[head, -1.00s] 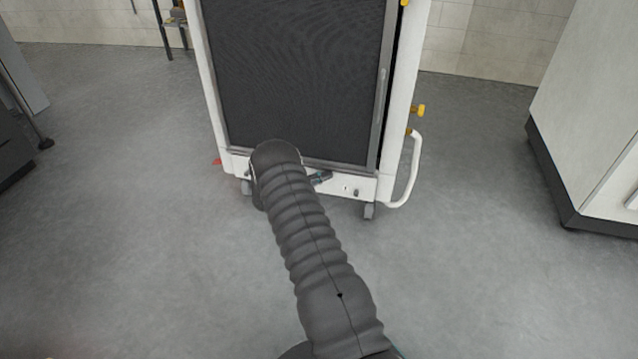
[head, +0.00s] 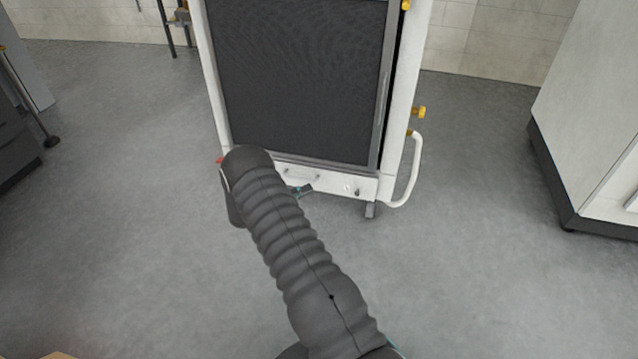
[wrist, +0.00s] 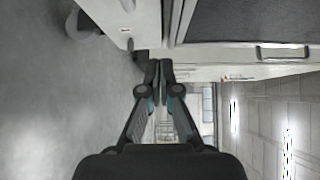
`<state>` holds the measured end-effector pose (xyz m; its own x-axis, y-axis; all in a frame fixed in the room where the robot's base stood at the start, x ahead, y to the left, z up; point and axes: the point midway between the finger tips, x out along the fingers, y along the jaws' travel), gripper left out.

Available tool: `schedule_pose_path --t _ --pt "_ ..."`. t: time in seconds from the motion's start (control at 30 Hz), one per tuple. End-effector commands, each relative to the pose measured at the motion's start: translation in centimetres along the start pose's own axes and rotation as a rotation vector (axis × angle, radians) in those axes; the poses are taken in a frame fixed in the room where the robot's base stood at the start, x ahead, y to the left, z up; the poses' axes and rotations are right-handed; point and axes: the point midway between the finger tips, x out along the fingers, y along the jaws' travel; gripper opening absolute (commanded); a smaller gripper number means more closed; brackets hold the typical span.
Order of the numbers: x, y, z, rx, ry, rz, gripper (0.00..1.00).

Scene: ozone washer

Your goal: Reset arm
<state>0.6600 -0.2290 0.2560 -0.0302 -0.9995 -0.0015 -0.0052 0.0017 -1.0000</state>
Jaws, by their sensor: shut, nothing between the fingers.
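My gripper (wrist: 160,68) is shut and empty in the wrist view, its two dark fingertips together beside the washer's white lower frame. In the head view, only a small part of my gripper (head: 303,190) shows past my dark ribbed arm, low in front of the washer. The washer (head: 300,80) is a white-framed unit with a large dark front panel, standing ahead. My arm hides its lower left corner. The washer's frame (wrist: 240,72) also shows in the wrist view, apparently turned on its side.
A white curved handle (head: 415,175) and yellow knobs (head: 418,112) stick out on the washer's right side. A white cabinet (head: 590,120) stands at the right, and dark furniture (head: 15,140) at the left.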

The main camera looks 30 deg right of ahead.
Motion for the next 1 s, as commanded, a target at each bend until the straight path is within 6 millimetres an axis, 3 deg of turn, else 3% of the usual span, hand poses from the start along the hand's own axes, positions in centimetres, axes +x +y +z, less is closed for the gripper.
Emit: schedule_pose_path --t 0.2,0.5,0.7,0.77,0.9,1.0 --pt "-2.4 0.0 -0.1 -0.001 0.002 0.000 0.00" --pt "-2.9 0.1 -0.1 0.010 0.003 0.000 0.00" --pt "-2.9 1.0 -0.2 0.212 0.010 0.039 0.00" --pt "-3.0 2.0 -1.0 0.307 0.042 0.075 0.00" --pt "-3.3 5.3 -4.7 0.492 0.159 0.152 0.00" --pt "-3.8 6.0 -7.3 0.635 0.264 0.190 0.00"
